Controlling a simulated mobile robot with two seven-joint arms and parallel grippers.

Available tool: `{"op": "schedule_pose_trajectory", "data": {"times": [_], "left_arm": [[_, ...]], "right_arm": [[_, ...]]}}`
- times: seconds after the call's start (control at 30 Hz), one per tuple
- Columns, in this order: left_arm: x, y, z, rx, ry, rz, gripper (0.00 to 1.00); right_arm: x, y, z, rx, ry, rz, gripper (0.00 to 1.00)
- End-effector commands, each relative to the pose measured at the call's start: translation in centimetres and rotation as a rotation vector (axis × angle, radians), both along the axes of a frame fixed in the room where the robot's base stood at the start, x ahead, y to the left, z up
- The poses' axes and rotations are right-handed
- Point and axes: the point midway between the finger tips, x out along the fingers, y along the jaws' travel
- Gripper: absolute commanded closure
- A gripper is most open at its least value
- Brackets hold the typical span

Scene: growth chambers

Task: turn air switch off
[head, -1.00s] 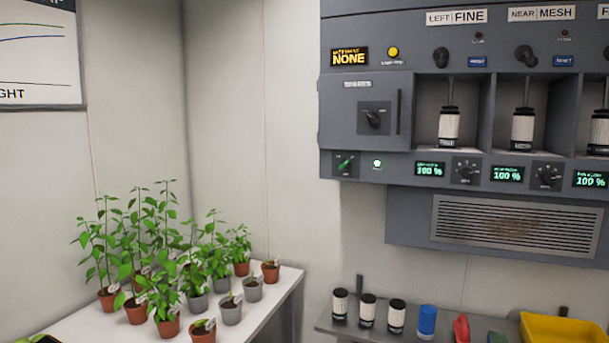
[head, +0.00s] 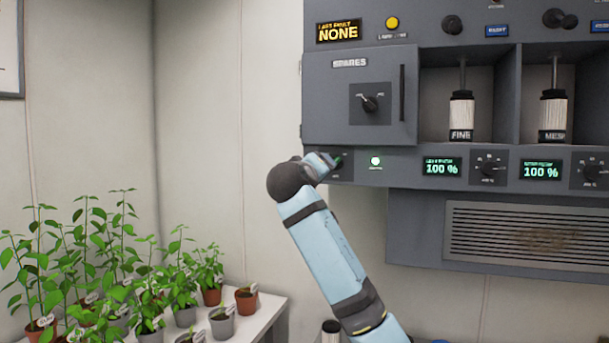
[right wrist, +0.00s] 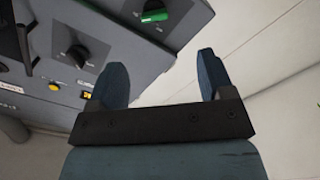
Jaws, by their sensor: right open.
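The green-handled switch (head: 337,161), which fits the air switch, is at the lower left corner of the grey panel, mostly hidden behind my right gripper (head: 322,165) in the head view. In the right wrist view the green switch (right wrist: 154,15) shows on its black plate at the top edge. Its label is not readable. My right gripper (right wrist: 161,62) is open, with nothing between its fingers. Its fingers point toward the panel edge and the switch shows beyond them, with no contact visible. My left gripper is not in view.
A lit round button (head: 376,161) is just right of the switch. The SPARES door with a black knob (head: 369,103) is above it, and a percent display (head: 442,167) stands further right. Potted plants (head: 212,270) are on a white bench at lower left.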

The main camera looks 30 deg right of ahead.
Motion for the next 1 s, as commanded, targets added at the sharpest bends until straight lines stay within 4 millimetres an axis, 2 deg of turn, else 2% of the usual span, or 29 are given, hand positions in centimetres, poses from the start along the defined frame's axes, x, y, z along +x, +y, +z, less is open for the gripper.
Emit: {"op": "schedule_pose_trajectory", "data": {"times": [0.13,0.27,0.7,1.0], "left_arm": [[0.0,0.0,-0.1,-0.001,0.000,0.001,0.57],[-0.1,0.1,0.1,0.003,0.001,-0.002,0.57],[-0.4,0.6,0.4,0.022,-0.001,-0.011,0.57],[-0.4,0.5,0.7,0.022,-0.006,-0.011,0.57]], "right_arm": [[-0.1,-0.6,1.0,0.001,-0.009,-0.019,0.25],[0.9,-1.9,1.1,0.002,-0.009,-0.021,0.25],[6.8,-8.7,1.1,0.002,-0.008,-0.018,0.25],[8.6,-10.7,0.9,0.001,-0.009,-0.016,0.25]]}}
